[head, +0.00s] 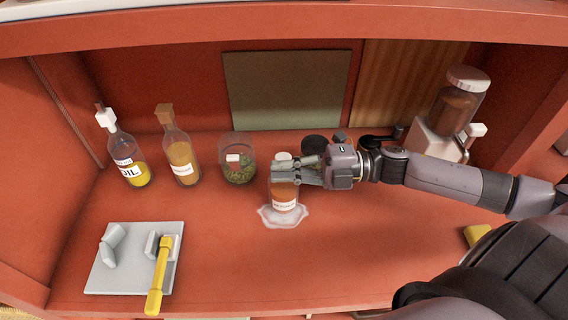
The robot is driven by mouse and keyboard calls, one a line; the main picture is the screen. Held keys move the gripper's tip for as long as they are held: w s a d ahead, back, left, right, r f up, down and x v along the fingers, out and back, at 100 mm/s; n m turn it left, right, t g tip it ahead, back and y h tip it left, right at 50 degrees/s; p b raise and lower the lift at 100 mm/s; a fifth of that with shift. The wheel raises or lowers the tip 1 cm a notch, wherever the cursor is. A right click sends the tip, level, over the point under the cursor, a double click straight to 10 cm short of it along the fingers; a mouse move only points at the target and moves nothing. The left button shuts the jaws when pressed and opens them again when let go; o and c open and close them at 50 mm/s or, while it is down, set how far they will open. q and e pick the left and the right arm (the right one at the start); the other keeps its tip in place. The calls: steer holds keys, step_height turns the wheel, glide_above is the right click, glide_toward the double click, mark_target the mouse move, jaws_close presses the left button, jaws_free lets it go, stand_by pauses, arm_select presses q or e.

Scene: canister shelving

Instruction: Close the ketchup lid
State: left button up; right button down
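The ketchup (285,197) is a reddish-brown container with a white label, upright near the middle of the shelf in the head view. A pale top part (282,156) shows above my gripper's fingers; whether the lid is open or shut is hard to tell. My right gripper (288,170) reaches in from the right, with its fingers across the container's upper part and hiding much of it. I cannot tell whether the fingers touch or grip it. My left gripper is not in view.
An oil bottle (130,168), a brown bottle (181,160) and a glass jar (238,165) stand left of the ketchup. A dispenser (450,115) stands back right. A grey board (120,275) with a yellow-handled tool (158,280) is front left.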

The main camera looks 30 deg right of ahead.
steer(key=shift+f+n, duration=0.2)
steer(key=shift+n, duration=0.3)
steer(key=c, duration=1.8)
jaws_free()
steer(key=shift+o, duration=0.2)
steer(key=shift+s, duration=0.1)
steer(key=v, duration=1.2)
